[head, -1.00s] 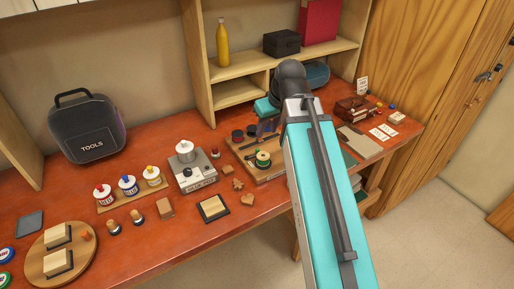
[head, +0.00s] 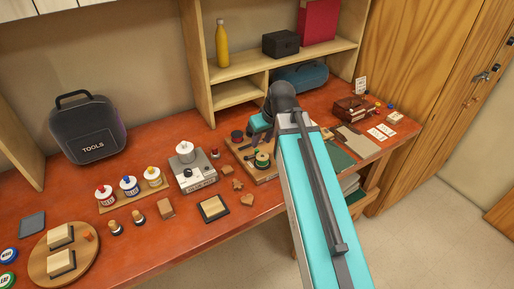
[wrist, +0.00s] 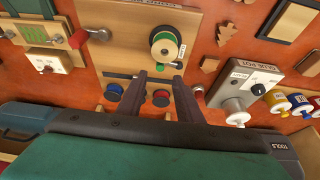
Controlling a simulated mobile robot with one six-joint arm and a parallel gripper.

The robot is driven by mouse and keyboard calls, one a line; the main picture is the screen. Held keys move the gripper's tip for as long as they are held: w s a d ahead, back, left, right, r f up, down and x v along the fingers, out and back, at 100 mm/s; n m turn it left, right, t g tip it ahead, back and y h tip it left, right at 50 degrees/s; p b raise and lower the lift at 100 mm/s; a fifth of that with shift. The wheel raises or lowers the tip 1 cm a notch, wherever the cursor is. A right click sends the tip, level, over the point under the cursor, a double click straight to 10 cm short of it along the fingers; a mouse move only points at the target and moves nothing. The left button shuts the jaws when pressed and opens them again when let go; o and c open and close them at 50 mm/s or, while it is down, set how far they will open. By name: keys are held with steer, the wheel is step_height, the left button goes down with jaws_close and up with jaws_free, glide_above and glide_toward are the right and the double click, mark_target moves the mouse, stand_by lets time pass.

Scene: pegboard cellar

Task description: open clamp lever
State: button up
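A lever with a red grip (wrist: 78,38) and a grey arm shows in the wrist view at the upper left, beside a tan wooden block (wrist: 32,34). It looks like the clamp lever, but I cannot tell its exact position. My gripper (wrist: 160,76) shows two dark fingers set apart, with nothing held between them. It is over the near part of the wooden spool board (wrist: 118,52), to the right of the red lever and apart from it. In the head view my own arm hides the clamp area.
A green and white spool (wrist: 166,46) stands just beyond the fingertips, with blue (wrist: 113,92) and red spools near them. The grey glue pot (head: 193,172) and glue bottles (head: 129,185) stand left of the board. A shelf (head: 238,92) rises behind the bench.

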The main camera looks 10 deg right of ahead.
mark_target(257, 150)
steer(key=shift+p+x, duration=1)
steer(key=shift+x, duration=2.65)
jaws_close()
